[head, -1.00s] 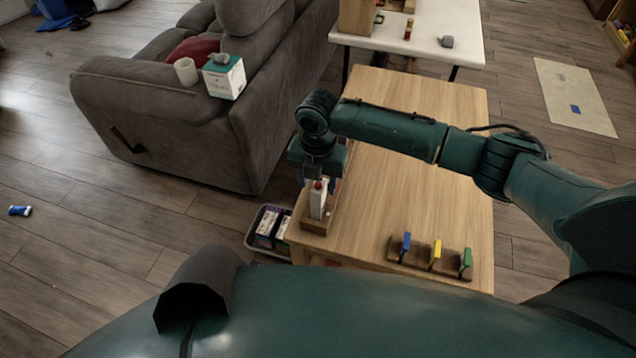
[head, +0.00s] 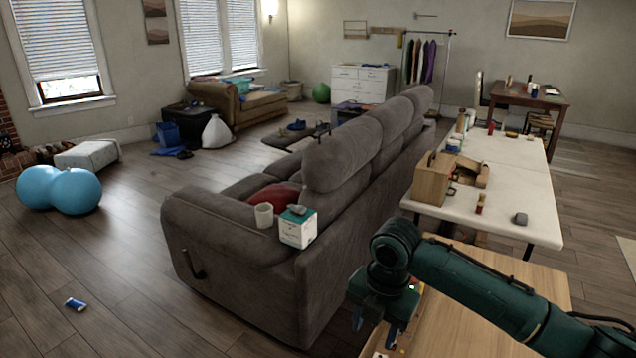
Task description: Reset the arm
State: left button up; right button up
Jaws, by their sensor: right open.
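My right arm reaches in from the lower right over the wooden table (head: 460,332). My right gripper (head: 374,335) points down at the table's left side, close to the sofa's end. Its fingers are apart, and I see nothing held between them. A small part of some item on the table shows just beside the gripper, mostly hidden by it. My left gripper is not in view.
A white table (head: 520,190) with a wooden box (head: 432,180) is behind. Open floor lies at left.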

jog(key=s+a+f+m+t+y, duration=0.6)
jog(key=a+f+m, duration=0.3)
jog(key=f+m, duration=0.4)
jog(key=s+d+f+m+t+h, duration=0.2)
jog(key=s+d+m, duration=0.4)
jog(key=s+d+f+m+t+h, duration=0.1)
jog(key=s+d+f+m, duration=0.1)
jog(key=s+d+m, duration=0.4)
jog(key=shift+f+m+t+h, duration=0.25)
jog(key=shift+m+t+h, duration=0.05)
jog(key=shift+t+h, duration=0.1)
